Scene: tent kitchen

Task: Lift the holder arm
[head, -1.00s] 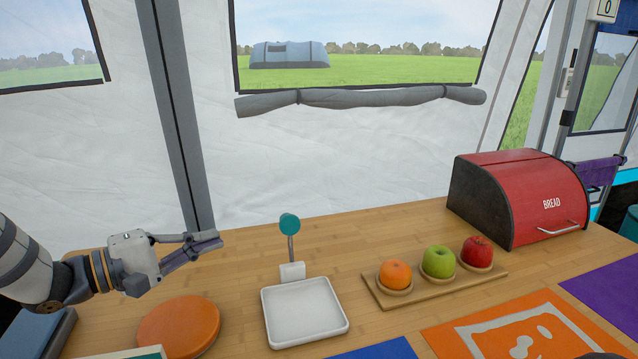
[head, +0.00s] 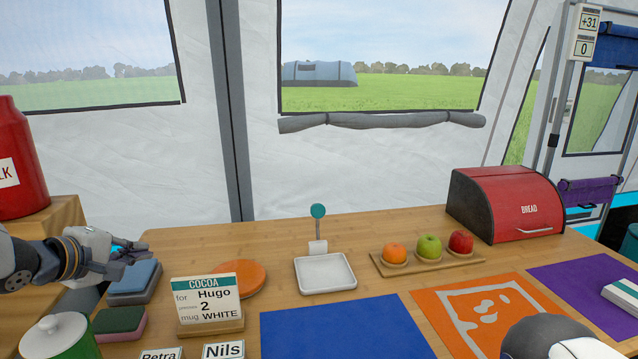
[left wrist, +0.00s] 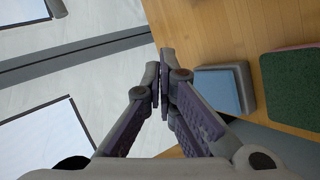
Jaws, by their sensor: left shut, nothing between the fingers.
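The holder is a white square tray (head: 325,287) on the wooden table. Its arm (head: 318,229) rises from a white block at the tray's back edge and stands upright, topped by a round teal knob (head: 318,211). My left gripper (head: 140,258) is at the far left, well apart from the holder, near a blue sponge (head: 143,276). The left wrist view shows its fingertips (left wrist: 160,75) shut together with nothing between them. The holder does not show in the left wrist view.
An orange disc (head: 240,277) and a cocoa card (head: 207,300) stand between my left gripper and the holder. A fruit board (head: 412,267) is right of the holder, with a red bread box (head: 515,205) beyond. A blue mat (head: 340,325) lies in front.

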